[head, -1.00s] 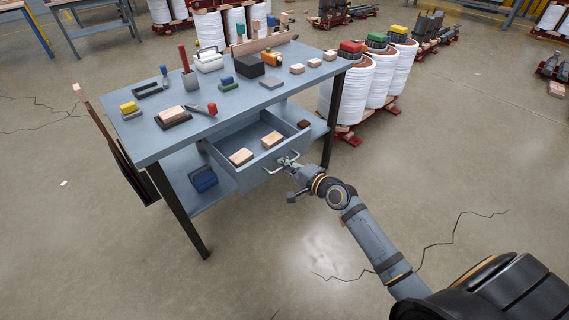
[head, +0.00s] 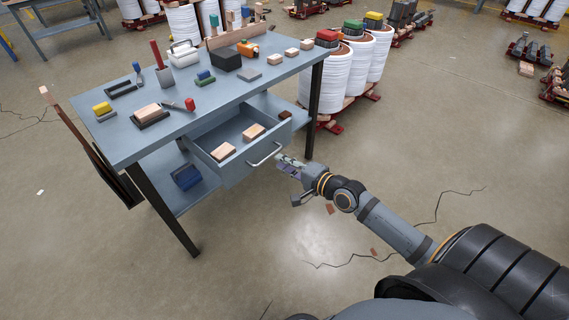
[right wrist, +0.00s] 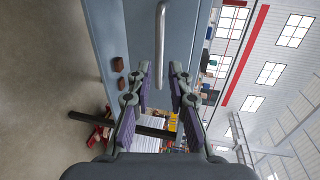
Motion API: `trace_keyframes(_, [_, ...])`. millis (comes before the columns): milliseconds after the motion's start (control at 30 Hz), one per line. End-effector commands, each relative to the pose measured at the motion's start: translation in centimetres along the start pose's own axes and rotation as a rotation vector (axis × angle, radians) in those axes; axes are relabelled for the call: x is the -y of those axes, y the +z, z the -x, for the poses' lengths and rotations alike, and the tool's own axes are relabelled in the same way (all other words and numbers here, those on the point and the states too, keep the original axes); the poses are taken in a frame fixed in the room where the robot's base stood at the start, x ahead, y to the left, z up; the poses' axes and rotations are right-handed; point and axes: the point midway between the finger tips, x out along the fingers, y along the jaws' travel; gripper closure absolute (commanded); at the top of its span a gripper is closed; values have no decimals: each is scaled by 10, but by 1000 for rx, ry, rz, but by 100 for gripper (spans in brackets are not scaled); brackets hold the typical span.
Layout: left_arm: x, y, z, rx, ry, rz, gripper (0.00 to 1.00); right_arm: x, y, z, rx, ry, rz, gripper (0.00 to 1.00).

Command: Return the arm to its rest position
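My right gripper (head: 287,170) is at the front right of the drawer, just off its bar handle (head: 265,156). The right wrist view shows the gripper (right wrist: 161,72) open, its two purple-padded fingers apart with nothing held. There the handle (right wrist: 160,42) lies ahead of the gap between the fingertips. The drawer (head: 233,170) of the blue-grey workbench stands pulled out, with two light wooden blocks (head: 223,151) inside. My left gripper is not in either view.
The workbench top (head: 225,98) carries blocks, tools and a black box (head: 226,60). A blue bin (head: 187,177) sits on the lower shelf. White drums (head: 330,80) stand on red pallets behind the right end.

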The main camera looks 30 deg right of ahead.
Motion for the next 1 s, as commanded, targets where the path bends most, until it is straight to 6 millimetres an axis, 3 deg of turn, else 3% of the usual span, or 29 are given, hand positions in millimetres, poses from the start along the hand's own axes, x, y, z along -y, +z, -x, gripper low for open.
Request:
trace_keyframes(533, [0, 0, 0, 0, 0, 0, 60, 0, 1, 4, 2, -1, 0, 81])
trace_keyframes(600, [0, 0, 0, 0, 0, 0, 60, -7, 2, 4, 1, 18, 22, 81])
trace_keyframes(667, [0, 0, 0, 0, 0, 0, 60, -26, 5, 5, 0, 73, 86, 81])
trace_keyframes(767, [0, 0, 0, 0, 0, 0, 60, -88, 15, 13, 23, 257, 300, 81])
trace_keyframes(900, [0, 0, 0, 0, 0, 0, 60, -189, 37, 45, 156, 582, 646, 81])
trace_keyframes(1000, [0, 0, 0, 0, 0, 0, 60, -241, 52, 75, 291, 764, 821, 81])
